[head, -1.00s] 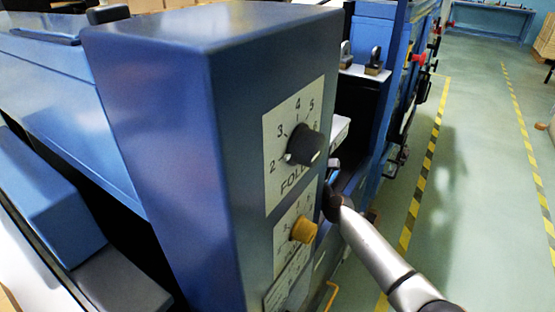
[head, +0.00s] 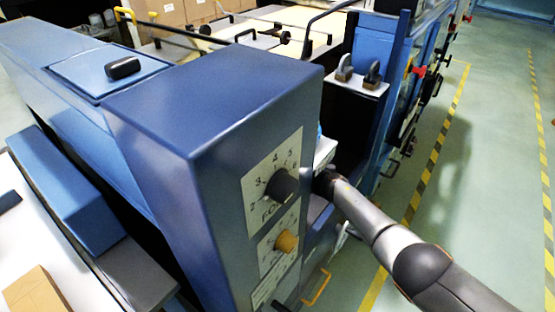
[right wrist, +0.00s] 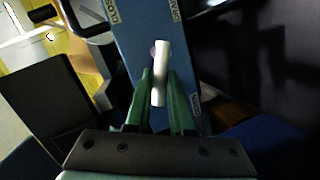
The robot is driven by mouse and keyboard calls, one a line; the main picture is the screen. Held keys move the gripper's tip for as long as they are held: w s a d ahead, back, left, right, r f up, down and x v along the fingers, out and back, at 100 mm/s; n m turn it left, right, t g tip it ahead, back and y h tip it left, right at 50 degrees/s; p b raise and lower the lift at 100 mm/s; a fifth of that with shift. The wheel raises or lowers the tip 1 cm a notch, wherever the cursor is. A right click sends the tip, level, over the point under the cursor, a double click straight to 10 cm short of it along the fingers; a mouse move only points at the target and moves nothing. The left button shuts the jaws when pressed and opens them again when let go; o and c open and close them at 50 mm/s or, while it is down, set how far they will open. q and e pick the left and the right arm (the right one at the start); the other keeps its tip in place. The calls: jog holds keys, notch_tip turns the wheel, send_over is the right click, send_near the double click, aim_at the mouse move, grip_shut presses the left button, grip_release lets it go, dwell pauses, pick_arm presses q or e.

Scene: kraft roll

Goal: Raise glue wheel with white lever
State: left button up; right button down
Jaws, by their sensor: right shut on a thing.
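The white lever (right wrist: 161,60) stands out from a blue panel (right wrist: 125,38) with printed lettering in the right wrist view. My right gripper (right wrist: 160,82) has its two green fingers on either side of the lever and is shut on it. The lever's tip reaches past the fingertips. In the head view my right arm comes in from the lower right, and its hand end is behind the blue control box (head: 150,120), so gripper and lever are hidden there. The glue wheel cannot be made out. My left gripper is in no view.
The control box carries a black knob (head: 284,184) and a yellow knob (head: 287,242) on its side. Two metal brackets (head: 372,75) stand on a ledge behind. A yellow handle (head: 318,287) sits low. Free green floor (head: 480,170) lies to the right.

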jog(key=shift+w+r+m+g+p, duration=0.2)
jog(key=shift+r+m+g+p, duration=0.15)
jog(key=shift+m, duration=0.55)
jog(key=shift+y, duration=0.3)
jog(key=c, duration=0.8)
grip_release()
jog(key=shift+d, duration=0.1)
jog(key=shift+p+v, duration=3.25)
jog(key=shift+v, duration=2.95)
